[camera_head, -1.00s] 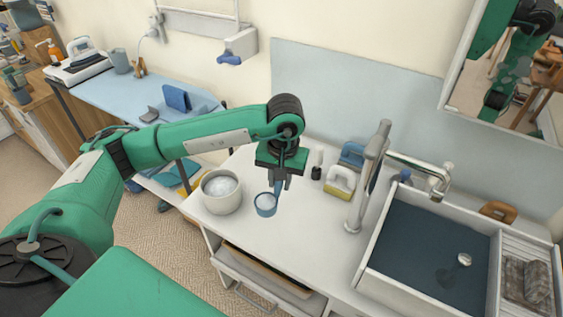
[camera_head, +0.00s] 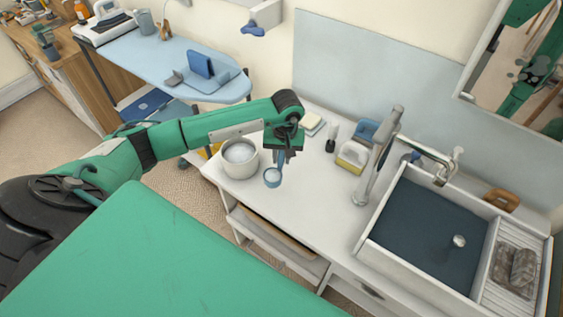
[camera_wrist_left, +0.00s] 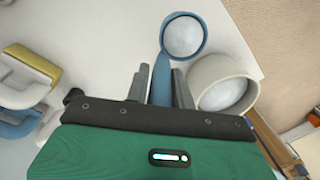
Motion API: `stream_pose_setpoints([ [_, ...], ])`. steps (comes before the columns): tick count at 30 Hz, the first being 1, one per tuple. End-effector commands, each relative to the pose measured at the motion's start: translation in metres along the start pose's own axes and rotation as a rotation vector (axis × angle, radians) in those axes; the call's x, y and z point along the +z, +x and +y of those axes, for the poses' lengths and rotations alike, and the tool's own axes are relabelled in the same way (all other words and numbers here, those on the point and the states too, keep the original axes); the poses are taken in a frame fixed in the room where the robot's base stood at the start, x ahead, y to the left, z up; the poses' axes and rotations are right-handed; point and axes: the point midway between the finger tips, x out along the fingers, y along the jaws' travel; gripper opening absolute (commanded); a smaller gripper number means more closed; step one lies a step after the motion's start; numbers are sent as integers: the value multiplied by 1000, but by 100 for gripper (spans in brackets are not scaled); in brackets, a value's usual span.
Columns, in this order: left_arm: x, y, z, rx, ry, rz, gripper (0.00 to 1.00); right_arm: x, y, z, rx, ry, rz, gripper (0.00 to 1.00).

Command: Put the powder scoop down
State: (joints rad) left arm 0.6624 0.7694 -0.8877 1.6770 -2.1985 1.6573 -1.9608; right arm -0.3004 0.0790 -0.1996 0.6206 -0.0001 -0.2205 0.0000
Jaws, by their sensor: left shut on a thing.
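The blue powder scoop (camera_head: 272,178) has a round cup with whitish contents. My left gripper (camera_head: 281,157) is shut on its handle, over the white counter (camera_head: 310,213). In the left wrist view, the scoop's cup (camera_wrist_left: 184,37) extends beyond the fingertips (camera_wrist_left: 162,78), with the blue handle between them. I cannot tell whether the cup touches the counter. A cream pot (camera_head: 239,170) with pale contents stands just left of the scoop in the head view; it also shows in the left wrist view (camera_wrist_left: 229,108). My right gripper is not in view.
A small dark bottle (camera_head: 331,139), yellow and blue handled objects (camera_head: 352,157) and a tap (camera_head: 375,165) stand behind and right. A sink (camera_head: 425,230) fills the right. The counter right of the scoop is clear; its front edge is close.

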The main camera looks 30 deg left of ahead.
Motion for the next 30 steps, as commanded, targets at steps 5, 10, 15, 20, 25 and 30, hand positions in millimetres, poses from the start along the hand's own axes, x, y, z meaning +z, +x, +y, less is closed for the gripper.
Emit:
stream_pose_setpoints([
  [5,0,14,1,0,-2,-1,0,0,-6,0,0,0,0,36],
  [10,0,39,3,-1,-2,-3,0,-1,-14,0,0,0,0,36],
  [15,0,51,4,0,0,1,0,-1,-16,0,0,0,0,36],
  [20,0,52,4,0,0,1,0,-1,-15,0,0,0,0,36],
  [25,-1,56,4,0,0,1,0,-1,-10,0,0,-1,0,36],
  [30,0,54,4,0,0,0,46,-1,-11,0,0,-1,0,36],
])
